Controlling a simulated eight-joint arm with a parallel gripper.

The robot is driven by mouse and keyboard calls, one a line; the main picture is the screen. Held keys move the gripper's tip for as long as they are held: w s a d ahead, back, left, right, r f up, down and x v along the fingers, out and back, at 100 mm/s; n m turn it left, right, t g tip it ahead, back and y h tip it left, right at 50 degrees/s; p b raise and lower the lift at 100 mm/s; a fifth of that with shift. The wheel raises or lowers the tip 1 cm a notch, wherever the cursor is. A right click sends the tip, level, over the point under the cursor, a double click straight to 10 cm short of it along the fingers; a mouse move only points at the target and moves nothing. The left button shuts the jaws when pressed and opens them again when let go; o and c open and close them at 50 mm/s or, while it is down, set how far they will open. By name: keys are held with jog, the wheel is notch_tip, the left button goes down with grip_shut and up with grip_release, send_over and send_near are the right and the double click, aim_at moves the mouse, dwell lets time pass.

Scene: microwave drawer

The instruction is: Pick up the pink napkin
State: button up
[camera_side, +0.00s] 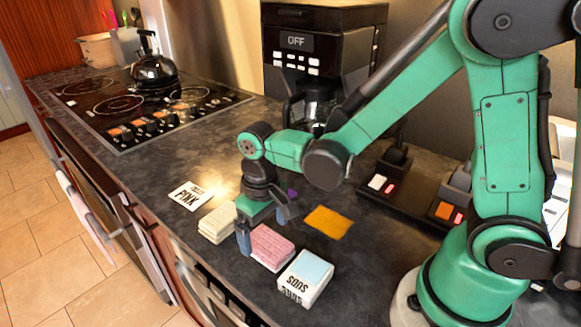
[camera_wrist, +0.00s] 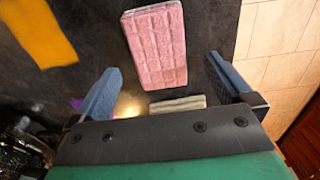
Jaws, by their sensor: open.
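The pink napkin (camera_side: 271,245) is a thick, quilted, folded block lying flat on the dark counter, between a cream napkin and a light blue pack. In the wrist view the pink napkin (camera_wrist: 157,46) lies ahead of my fingertips, roughly centred between them. My gripper (camera_side: 262,226) is open and empty, low over the counter beside the pink napkin. In the wrist view my gripper's two blue fingers (camera_wrist: 162,75) are spread wide, with nothing between them touching either one. In the side view, one finger stands near the napkin's left corner; I cannot tell whether they touch.
The cream napkin (camera_side: 218,223) and the light blue pack (camera_side: 305,277) flank the pink napkin closely. An orange sheet (camera_side: 328,222) lies behind it and a white card (camera_side: 187,196) to the left. The coffee machine (camera_side: 322,60) and stove (camera_side: 145,104) stand behind. The counter's front edge is close.

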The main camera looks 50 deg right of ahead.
aim_at(266, 239)
jog(key=shift+f, duration=1.55)
jog(key=c, duration=1.3)
jog(key=shift+c, duration=0.2)
jog(key=shift+r, duration=0.15)
notch_tip(266, 239, up, 20)
